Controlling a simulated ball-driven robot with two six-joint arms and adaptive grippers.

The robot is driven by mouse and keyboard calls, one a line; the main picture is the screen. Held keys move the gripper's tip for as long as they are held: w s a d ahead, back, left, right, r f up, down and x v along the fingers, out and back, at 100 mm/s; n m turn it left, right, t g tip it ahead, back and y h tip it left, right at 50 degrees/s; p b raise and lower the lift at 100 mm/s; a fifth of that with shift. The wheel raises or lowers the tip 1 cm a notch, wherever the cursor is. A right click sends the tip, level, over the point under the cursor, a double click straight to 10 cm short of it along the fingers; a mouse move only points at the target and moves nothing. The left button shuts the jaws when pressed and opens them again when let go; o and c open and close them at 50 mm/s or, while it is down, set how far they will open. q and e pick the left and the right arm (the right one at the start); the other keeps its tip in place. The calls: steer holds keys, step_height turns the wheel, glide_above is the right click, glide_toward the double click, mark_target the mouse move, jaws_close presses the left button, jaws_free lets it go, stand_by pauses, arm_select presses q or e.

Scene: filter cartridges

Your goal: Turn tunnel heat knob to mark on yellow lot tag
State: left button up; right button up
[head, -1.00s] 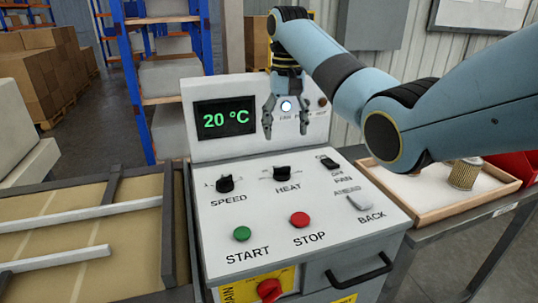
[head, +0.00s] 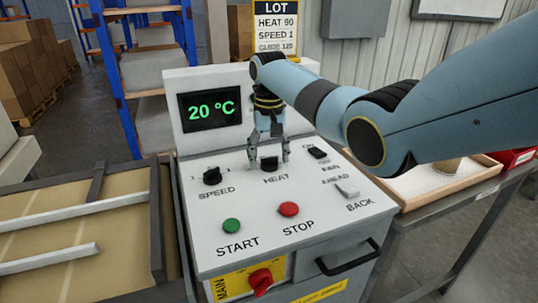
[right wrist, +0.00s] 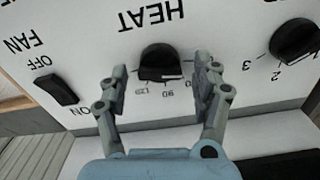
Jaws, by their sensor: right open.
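The black HEAT knob (head: 269,164) sits on the sloped white control panel (head: 262,202). My right gripper (head: 269,160) is open over it, one finger on each side. In the right wrist view the knob (right wrist: 161,62) lies between the spread fingers (right wrist: 161,76), with gaps showing on both sides. Scale numbers including 90 and 120 show beside the knob there; I cannot tell its exact setting. The yellow-edged lot tag (head: 276,29) reads HEAT 90, SPEED 1, GUIDE 120. The display (head: 210,110) reads 20 °C. My left gripper is not in view.
The SPEED knob (head: 212,176) is left of HEAT and the FAN switch (head: 317,152) right of it. Green START (head: 232,226) and red STOP (head: 289,209) buttons are nearer. A wooden tray (head: 440,180) stands at the right.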

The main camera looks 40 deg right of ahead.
steer(key=c, duration=1.2)
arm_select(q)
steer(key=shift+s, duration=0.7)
arm_select(e)
steer(key=shift+o, duration=0.2)
steer(key=shift+r, duration=0.1)
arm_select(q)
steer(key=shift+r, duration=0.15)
